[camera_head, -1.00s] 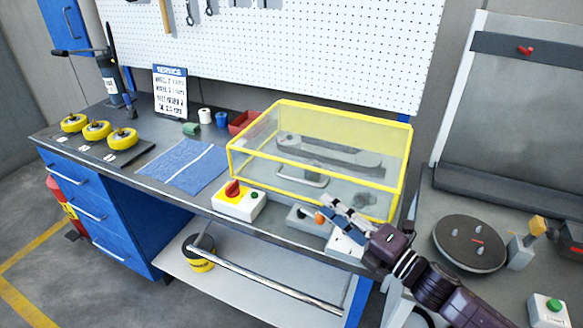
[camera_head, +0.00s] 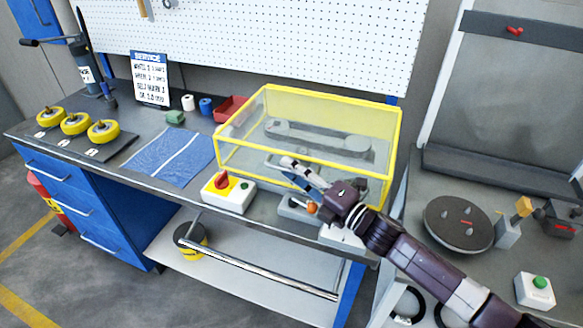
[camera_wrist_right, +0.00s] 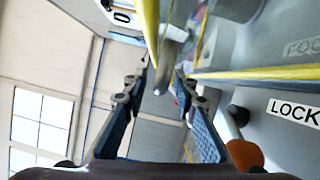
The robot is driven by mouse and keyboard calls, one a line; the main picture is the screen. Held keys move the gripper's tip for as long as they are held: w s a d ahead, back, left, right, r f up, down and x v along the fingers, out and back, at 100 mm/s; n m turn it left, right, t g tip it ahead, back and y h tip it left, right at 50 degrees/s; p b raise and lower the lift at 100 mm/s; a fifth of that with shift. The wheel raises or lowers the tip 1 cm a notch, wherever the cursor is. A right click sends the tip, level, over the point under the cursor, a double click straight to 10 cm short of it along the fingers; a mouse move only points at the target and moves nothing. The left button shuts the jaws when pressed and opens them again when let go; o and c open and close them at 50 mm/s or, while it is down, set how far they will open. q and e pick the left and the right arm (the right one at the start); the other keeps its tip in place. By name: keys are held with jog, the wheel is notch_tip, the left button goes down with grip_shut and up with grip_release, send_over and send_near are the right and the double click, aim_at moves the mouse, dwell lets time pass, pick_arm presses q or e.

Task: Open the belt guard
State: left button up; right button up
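The belt guard (camera_head: 398,140) is a clear box with yellow edges, lying closed over the belt and pulleys on the bench. Its frame also shows as a yellow bar in the right wrist view (camera_wrist_right: 260,74). My right gripper (camera_head: 289,170) is at the guard's front face, where it covers most of the grey front handle. In the right wrist view my right gripper (camera_wrist_right: 160,105) has its fingers apart. A grey metal bar (camera_wrist_right: 167,70), apparently the handle, shows between or just beyond the fingertips; contact cannot be told. My left gripper is out of view.
An orange knob (camera_head: 312,208) sits below the gripper, beside a LOCK label (camera_wrist_right: 294,111) in the wrist view. A red-and-yellow switch box (camera_head: 229,193) stands left of it. A blue cloth (camera_head: 168,155) and yellow wheels (camera_head: 76,124) lie further left. A turntable (camera_head: 459,222) stands right.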

jog(key=shift+a, duration=0.1)
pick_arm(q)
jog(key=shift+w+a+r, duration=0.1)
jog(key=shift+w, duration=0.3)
pick_arm(e)
jog(key=shift+w, duration=0.1)
jog(key=shift+c, duration=0.4)
jog(key=c, duration=0.5)
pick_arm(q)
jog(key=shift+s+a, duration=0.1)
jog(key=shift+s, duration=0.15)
pick_arm(e)
grip_shut()
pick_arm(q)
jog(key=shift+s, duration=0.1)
pick_arm(e)
jog(key=shift+r, duration=0.1)
